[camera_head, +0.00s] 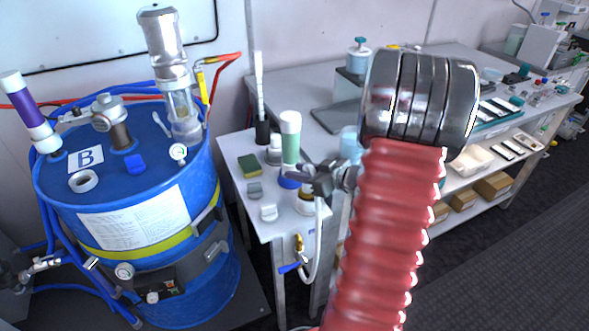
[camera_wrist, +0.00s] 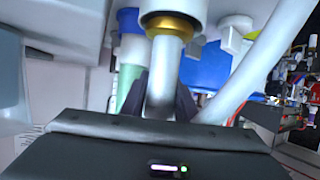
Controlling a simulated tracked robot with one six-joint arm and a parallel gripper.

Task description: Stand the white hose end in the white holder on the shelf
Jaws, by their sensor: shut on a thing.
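My gripper (camera_head: 322,180) is above the front right part of the small side shelf (camera_head: 240,150). In the wrist view its dark fingers (camera_wrist: 163,105) are shut around a white hose end (camera_wrist: 165,75) with a brass ring (camera_wrist: 172,25). The white hose (camera_head: 318,235) hangs below the gripper past the shelf's edge in the head view, and crosses the right of the wrist view (camera_wrist: 262,60).
A green-and-white bottle (camera_head: 290,135), a sponge (camera_head: 248,165) and a black cup with a brush (camera_head: 262,130) stand on the shelf. A blue drum (camera_head: 130,190) is at the left. A large red ribbed hose (camera_head: 385,230) blocks the middle right.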

